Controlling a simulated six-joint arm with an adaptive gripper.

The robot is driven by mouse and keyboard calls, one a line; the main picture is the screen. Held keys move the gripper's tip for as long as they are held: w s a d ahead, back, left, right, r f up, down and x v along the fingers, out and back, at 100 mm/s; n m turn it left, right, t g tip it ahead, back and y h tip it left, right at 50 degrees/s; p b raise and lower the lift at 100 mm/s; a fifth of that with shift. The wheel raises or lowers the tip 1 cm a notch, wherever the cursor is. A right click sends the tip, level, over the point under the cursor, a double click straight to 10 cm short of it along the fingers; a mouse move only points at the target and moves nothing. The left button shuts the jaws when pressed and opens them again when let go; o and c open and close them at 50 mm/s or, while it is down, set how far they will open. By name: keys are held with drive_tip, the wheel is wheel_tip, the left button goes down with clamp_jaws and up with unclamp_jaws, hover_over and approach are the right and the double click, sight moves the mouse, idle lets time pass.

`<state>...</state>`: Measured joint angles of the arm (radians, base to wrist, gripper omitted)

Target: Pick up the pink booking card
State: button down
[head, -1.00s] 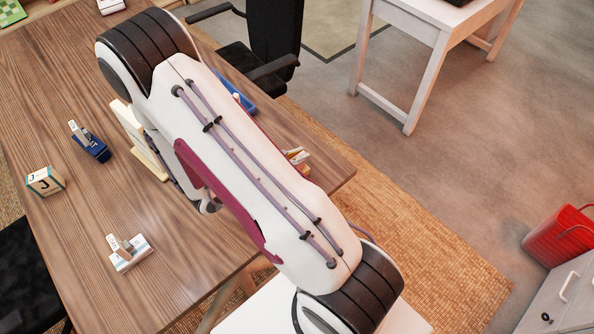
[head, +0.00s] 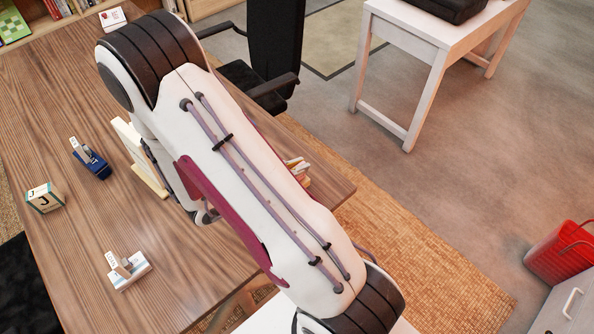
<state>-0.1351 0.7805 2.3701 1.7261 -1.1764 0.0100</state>
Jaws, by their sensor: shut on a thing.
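I see no pink booking card in the head view. My arm's large white link crosses the middle of the picture and covers part of the table. My gripper and its fingertips do not show; they may be behind this link. A blue holder (head: 97,168) with a pale card upright in it stands on the wooden table (head: 60,100) at the left. A white holder (head: 129,277) with a pale card stands nearer the front edge.
A letter block (head: 45,198) and a cream upright panel (head: 141,158) stand on the table. Some small pale items (head: 297,166) show past my arm at the right edge. A black chair (head: 265,65), a white side table (head: 420,40) and a red bin (head: 563,252) stand beyond.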

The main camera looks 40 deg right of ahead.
drive_tip(key=shift+r, duration=3.4)
